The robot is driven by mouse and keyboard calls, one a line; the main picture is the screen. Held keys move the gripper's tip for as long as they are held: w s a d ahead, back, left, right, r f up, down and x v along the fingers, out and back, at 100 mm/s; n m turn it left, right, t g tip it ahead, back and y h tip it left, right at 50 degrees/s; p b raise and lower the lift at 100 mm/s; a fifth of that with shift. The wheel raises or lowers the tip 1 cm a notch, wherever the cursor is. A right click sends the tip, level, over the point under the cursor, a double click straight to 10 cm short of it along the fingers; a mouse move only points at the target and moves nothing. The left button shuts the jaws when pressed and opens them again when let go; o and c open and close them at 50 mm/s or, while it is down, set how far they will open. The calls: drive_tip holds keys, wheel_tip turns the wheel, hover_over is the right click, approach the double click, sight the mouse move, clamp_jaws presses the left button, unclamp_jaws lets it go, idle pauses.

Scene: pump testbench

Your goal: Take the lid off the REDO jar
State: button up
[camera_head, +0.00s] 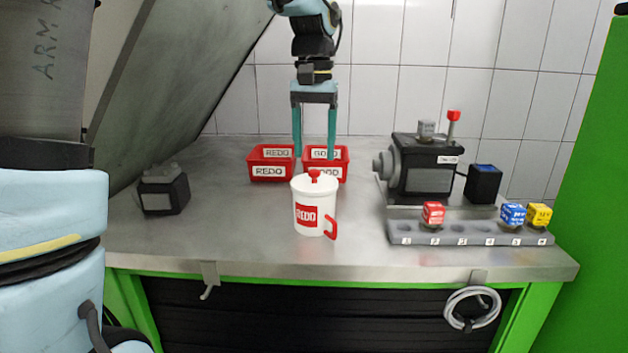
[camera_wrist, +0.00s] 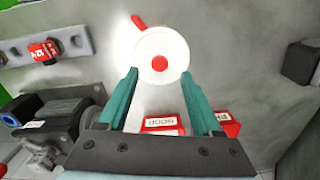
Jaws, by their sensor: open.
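The REDO jar (camera_head: 308,215) is white with a red label and a red side handle, and stands upright on the bench. Its white lid (camera_head: 314,184) with a red knob (camera_head: 315,175) sits on top. In the wrist view the lid (camera_wrist: 174,52) shows from above, with its knob (camera_wrist: 160,63) near the middle and the handle (camera_wrist: 139,22) at its far edge. My gripper (camera_head: 315,157) is open with its fingers pointing down, above and behind the jar. In the wrist view my gripper's fingertips (camera_wrist: 158,73) appear either side of the knob's line, with nothing between them.
Two red bins (camera_head: 270,176) (camera_head: 337,167) stand behind the jar, below my gripper. The pump (camera_head: 425,165) and a grey rail (camera_head: 470,240) with red, blue and yellow cubes are at right. A black block (camera_head: 164,196) is at left. The bench is clear around the jar.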

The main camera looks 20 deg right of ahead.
sight(314, 171)
wheel_tip(314, 171, down, 4)
drive_tip(key=shift+s+f, duration=0.1)
drive_tip(key=shift+c, duration=0.4)
clamp_jaws()
